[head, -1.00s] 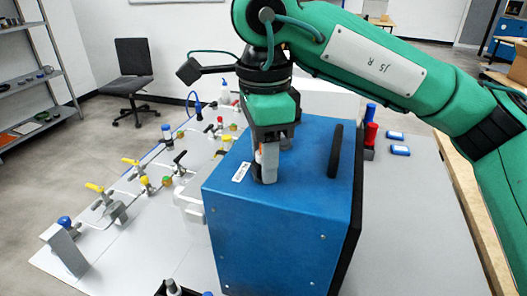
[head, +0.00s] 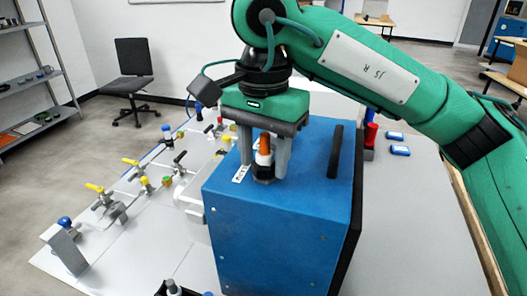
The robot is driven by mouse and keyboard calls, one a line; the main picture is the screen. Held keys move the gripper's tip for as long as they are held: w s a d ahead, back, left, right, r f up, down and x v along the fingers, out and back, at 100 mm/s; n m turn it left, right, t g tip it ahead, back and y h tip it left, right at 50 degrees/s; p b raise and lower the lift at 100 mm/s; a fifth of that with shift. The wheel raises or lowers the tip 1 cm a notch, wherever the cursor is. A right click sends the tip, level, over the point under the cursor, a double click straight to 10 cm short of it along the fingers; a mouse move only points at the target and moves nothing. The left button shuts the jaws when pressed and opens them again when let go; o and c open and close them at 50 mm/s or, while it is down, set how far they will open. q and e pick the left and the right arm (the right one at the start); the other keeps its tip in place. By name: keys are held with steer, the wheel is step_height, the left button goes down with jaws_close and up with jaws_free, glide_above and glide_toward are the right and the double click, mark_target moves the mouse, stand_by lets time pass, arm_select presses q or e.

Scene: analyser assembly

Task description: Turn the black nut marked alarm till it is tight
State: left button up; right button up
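A black nut (head: 264,174) sits on top of the blue analyser box (head: 275,225), at the foot of an upright part with a white body (head: 263,158) and an orange top (head: 265,142). A small white label (head: 240,173) lies beside the nut; its print is too small to read. My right gripper (head: 264,165) points down over this part, with its two fingers apart, one on each side of it. The fingers look clear of the part and the nut. Whether the nut is tight cannot be seen. My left gripper is out of view.
A black handle (head: 335,152) stands on the box's top, right of the gripper. Pipework with yellow valve handles (head: 94,187) covers the table's left side. A red cylinder (head: 371,134) and small blue-and-white items (head: 399,150) are at the right. The table's front right is clear.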

steer(key=c, duration=0.7)
steer(key=shift+c, duration=0.3)
steer(key=m+b, duration=0.2)
steer(key=m, duration=0.5)
steer(key=shift+f, duration=0.1)
steer(key=o, duration=0.7)
steer(key=shift+m, duration=0.3)
steer(key=shift+o, duration=1)
step_height(320, 180, up, 10)
steer(key=p, duration=0.7)
